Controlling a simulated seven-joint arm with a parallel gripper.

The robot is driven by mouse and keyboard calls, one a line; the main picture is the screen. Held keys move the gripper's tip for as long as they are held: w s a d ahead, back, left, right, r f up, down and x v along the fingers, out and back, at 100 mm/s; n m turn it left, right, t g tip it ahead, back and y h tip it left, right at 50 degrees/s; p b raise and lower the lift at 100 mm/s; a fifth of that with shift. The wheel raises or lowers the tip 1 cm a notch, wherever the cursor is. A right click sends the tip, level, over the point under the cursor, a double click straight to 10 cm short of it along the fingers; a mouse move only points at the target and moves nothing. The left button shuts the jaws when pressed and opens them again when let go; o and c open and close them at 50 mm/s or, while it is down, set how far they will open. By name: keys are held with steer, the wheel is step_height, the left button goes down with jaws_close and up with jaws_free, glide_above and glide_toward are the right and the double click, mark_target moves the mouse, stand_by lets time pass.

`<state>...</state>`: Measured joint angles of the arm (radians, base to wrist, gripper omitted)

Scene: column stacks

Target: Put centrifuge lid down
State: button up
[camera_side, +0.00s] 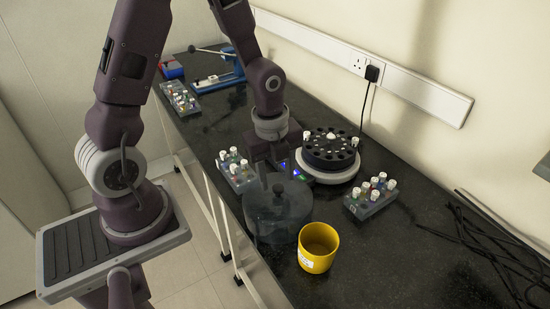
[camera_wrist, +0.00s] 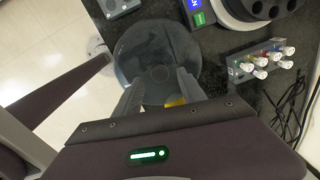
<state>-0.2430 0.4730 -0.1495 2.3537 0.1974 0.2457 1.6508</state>
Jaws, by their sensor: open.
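The centrifuge lid (camera_side: 278,215) is a see-through grey drum with a dark knob on top. It appears to stand upright on the black bench, close to the front edge. In the wrist view the lid (camera_wrist: 150,45) shows as a round grey disc. My gripper (camera_side: 270,168) is above the lid, pointing down. In the wrist view my gripper (camera_wrist: 160,82) has its fingers apart, with the knob near the gap between the tips. I cannot tell whether they touch it. The centrifuge (camera_side: 328,158) stands open behind, with its black rotor showing white-capped tubes.
A yellow cup (camera_side: 318,247) stands close to the lid on the right. Tube racks stand left (camera_side: 237,170) and right (camera_side: 370,197) of the centrifuge. Another rack (camera_side: 180,99) and a blue device (camera_side: 217,77) are farther back. Black cables (camera_side: 490,250) lie on the right.

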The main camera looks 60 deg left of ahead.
step_height(320, 180, up, 9)
steer(key=s+d+r+n+t, duration=0.1)
steer(key=s+r+n+t, duration=0.1)
steer(key=s+r+n, duration=0.4)
steer(key=s+d+r+n+t, duration=0.2)
steer(key=s+r+n, duration=0.4)
steer(key=n, duration=0.7)
steer(key=shift+s+d+n+t, duration=0.15)
steer(key=shift+s+n+t, duration=0.2)
steer(key=shift+s, duration=0.9)
